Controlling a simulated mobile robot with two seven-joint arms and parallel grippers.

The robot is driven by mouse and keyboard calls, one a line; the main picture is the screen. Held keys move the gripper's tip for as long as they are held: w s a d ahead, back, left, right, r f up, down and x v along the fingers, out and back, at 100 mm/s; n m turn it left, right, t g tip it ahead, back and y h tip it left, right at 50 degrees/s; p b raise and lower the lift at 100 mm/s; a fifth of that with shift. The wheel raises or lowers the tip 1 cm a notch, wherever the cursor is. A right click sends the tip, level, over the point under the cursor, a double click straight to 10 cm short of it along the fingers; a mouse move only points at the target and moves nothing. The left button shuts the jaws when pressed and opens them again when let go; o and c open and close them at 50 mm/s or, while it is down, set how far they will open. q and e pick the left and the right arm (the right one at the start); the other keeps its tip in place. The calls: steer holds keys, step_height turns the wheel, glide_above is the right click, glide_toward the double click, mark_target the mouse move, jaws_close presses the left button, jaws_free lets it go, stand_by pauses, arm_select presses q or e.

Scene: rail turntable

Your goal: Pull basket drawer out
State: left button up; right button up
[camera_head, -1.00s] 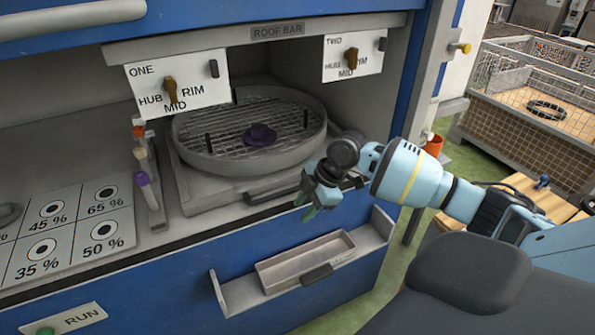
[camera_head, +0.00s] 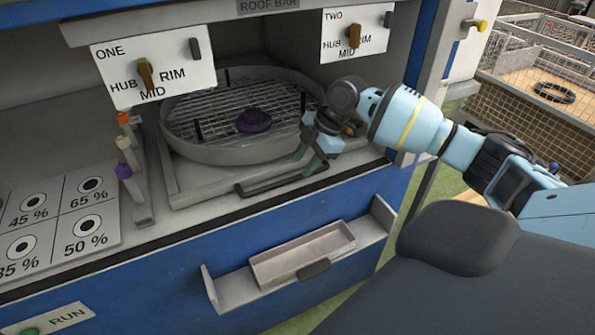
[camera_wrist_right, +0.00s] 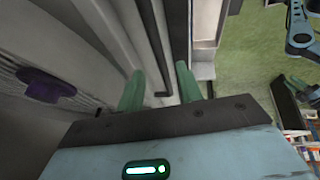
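The basket drawer (camera_head: 182,194) is a grey tray inside the bay, holding a round mesh basket (camera_head: 210,153) with a purple knob (camera_head: 253,121). Its black bar handle (camera_head: 268,185) runs along the front edge. My right gripper (camera_head: 310,162) is at the handle's right end, green fingers pointing down. In the right wrist view its fingers (camera_wrist_right: 160,88) stand apart, with the end of the handle (camera_wrist_right: 150,45) showing between them. Contact cannot be told. Part of another arm, apparently my left one, shows at the right of that view; its finger state is unclear.
Below, an open ledge (camera_head: 237,291) on the blue front holds a shallow tray (camera_head: 300,254). Capped tubes (camera_head: 128,165) stand left of the drawer. Dial plates ONE (camera_head: 155,62) and TWO (camera_head: 357,33) hang above. A wire crate (camera_head: 525,110) is at the right.

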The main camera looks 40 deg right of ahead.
mark_target(295, 177)
steer(key=shift+x, duration=2.2)
jaws_close()
